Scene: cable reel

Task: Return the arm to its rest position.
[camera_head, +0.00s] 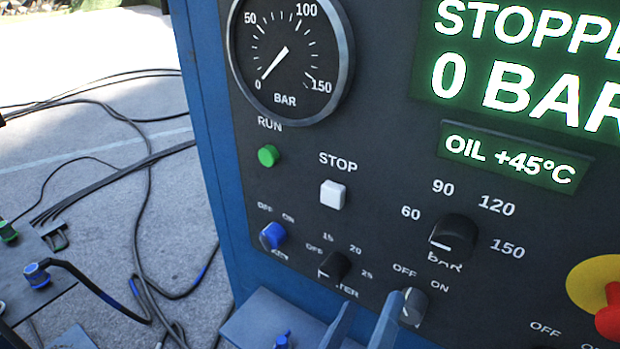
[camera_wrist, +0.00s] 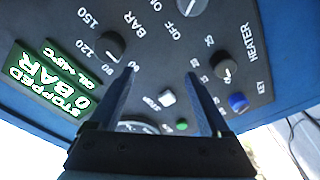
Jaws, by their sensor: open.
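My gripper (camera_head: 364,318) shows at the bottom of the head view, in front of the lower part of the dark control panel (camera_head: 300,215). Its two blue fingers are apart with nothing between them. In the wrist view my gripper (camera_wrist: 160,82) also has its fingers spread, with the panel beyond. The white STOP button (camera_head: 333,195) and the green RUN button (camera_head: 268,156) show clear of the fingers in the head view. Whether a fingertip touches the panel is hard to tell.
The panel has a gauge (camera_head: 290,55) at 0 bar, a green display (camera_head: 525,60) reading 0 BAR, a pressure knob (camera_head: 454,236), a blue key switch (camera_head: 272,236) and a red emergency button (camera_head: 608,312). Black cables (camera_head: 140,215) lie on the grey floor at left.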

